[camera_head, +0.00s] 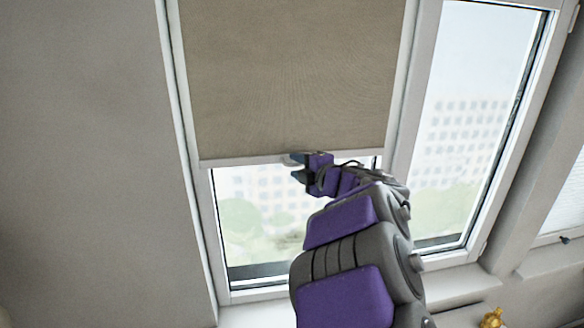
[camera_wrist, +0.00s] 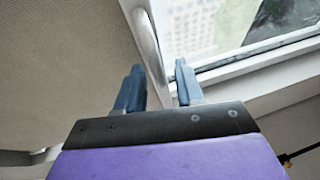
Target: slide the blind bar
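The blind bar (camera_head: 245,161) is the pale strip along the lower edge of the beige blind (camera_head: 290,75), which covers the upper part of the left window. A light curved handle (camera_wrist: 146,38) sits on the bar and shows in the wrist view. My gripper (camera_head: 296,167) is at the bar, right of its middle, in the head view. In the wrist view, my gripper (camera_wrist: 158,68) has its two blue fingers apart, one on each side of the bar and handle. I cannot tell whether either finger touches them.
The window frame (camera_head: 190,130) borders the blind on the left. A second window (camera_head: 455,120) without a lowered blind is to the right. A sill (camera_head: 465,290) runs below, with a small gold object (camera_head: 492,318) at the lower right.

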